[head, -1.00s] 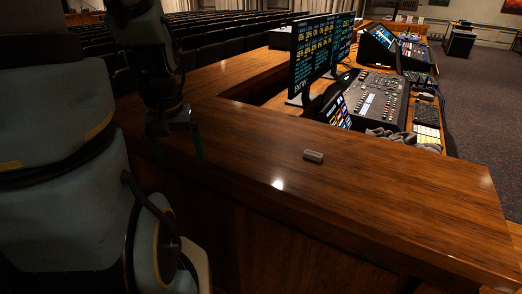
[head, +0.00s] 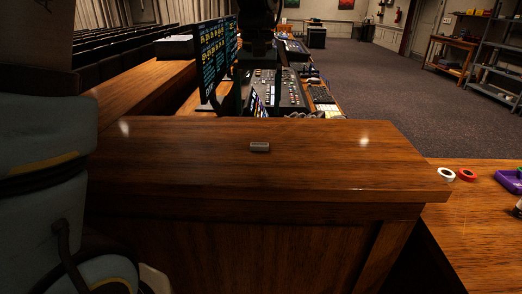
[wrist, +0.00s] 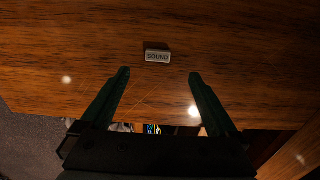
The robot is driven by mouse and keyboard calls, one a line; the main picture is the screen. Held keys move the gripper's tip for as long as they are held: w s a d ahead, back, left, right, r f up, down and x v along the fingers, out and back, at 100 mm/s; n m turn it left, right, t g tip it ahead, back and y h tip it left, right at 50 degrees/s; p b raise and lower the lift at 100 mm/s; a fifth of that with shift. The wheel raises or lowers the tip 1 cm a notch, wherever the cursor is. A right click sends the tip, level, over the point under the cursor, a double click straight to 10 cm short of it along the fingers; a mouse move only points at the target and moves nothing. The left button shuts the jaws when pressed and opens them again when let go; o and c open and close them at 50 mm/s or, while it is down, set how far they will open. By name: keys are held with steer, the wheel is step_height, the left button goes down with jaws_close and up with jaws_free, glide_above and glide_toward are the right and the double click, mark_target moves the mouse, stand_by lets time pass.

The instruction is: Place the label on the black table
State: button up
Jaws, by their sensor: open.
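The label (head: 260,147) is a small grey block lying on the brown wooden desk top (head: 180,165) in the head view. In the wrist view the label (wrist: 157,57) shows the word SOUND, just beyond the fingertips and roughly centred between them. My gripper (wrist: 159,74) is open and empty, with its two dark green fingers apart on either side of the label's line. In the head view my gripper hangs above the desk, behind the label, dark against the mixing console. I cannot identify the black table with certainty; a small dark stand (head: 316,38) is far back.
Screens (head: 212,60) and a mixing console (head: 285,92) stand behind the desk top. At right, a lower wooden table (head: 455,215) holds a white tape roll (head: 446,174), a red roll (head: 468,175) and a purple tray (head: 509,181). Open carpet (head: 400,110) lies beyond.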

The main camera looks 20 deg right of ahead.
glide_above(259, 145)
step_height(259, 145, down, 5)
steer(key=shift+a+r+p, duration=0.1)
steer(key=shift+a+p, duration=0.05)
steer(key=shift+p, duration=0.3)
steer(key=shift+d+f+p, duration=0.2)
steer(key=shift+f+p, duration=0.8)
steer(key=shift+f, duration=1.6)
jaws_close()
